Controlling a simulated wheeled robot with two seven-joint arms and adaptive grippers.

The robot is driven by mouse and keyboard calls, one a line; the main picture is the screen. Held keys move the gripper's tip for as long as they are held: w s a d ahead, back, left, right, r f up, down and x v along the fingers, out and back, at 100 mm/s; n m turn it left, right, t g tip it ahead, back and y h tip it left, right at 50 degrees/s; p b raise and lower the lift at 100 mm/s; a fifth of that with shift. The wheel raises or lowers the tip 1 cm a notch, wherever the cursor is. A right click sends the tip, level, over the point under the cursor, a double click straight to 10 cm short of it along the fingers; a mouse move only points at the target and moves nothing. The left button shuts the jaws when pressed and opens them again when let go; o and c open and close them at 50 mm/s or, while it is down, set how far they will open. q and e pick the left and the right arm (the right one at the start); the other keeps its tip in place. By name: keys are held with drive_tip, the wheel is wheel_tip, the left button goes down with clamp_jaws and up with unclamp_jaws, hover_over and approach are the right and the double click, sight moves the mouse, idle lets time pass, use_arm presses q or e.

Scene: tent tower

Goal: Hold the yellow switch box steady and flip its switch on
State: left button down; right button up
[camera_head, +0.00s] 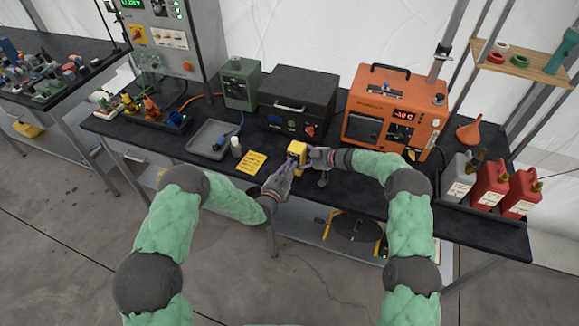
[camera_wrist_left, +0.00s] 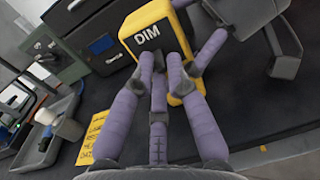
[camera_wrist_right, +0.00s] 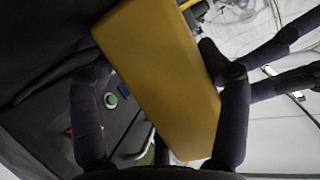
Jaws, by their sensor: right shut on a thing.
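The yellow switch box (camera_head: 297,149) is at the front of the black bench, in the middle of the head view. My right gripper (camera_head: 308,157) is shut on it; the right wrist view shows its fingers on both sides of the box (camera_wrist_right: 160,75). In the left wrist view the box (camera_wrist_left: 185,45) is tilted and carries a "DIM" label. My left gripper (camera_head: 284,170) is at the box's near face. Its fingertips (camera_wrist_left: 161,65) converge just below the label, close to or touching the box. The switch is hidden or cannot be made out behind the fingers.
A yellow note (camera_head: 251,163), a white bottle (camera_head: 236,147) and a grey tray (camera_head: 212,140) lie left of the box. A black case (camera_head: 297,97) and an orange unit (camera_head: 385,125) stand behind. Grey and red jugs (camera_head: 490,185) stand at the right.

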use_arm(q)
drive_tip(key=shift+d+r+g, duration=0.1)
drive_tip(key=shift+r+g, duration=0.2)
drive_tip(key=shift+g, duration=0.1)
drive_tip(key=shift+r+g+y, duration=0.25)
drive_tip(key=shift+g+y, duration=0.15)
drive_tip(key=shift+g, duration=0.7)
drive_tip(key=shift+d, duration=0.1)
drive_tip(key=c, duration=1.3)
unclamp_jaws()
drive_tip(key=shift+s, duration=0.1)
drive_tip(key=shift+a, duration=0.2)
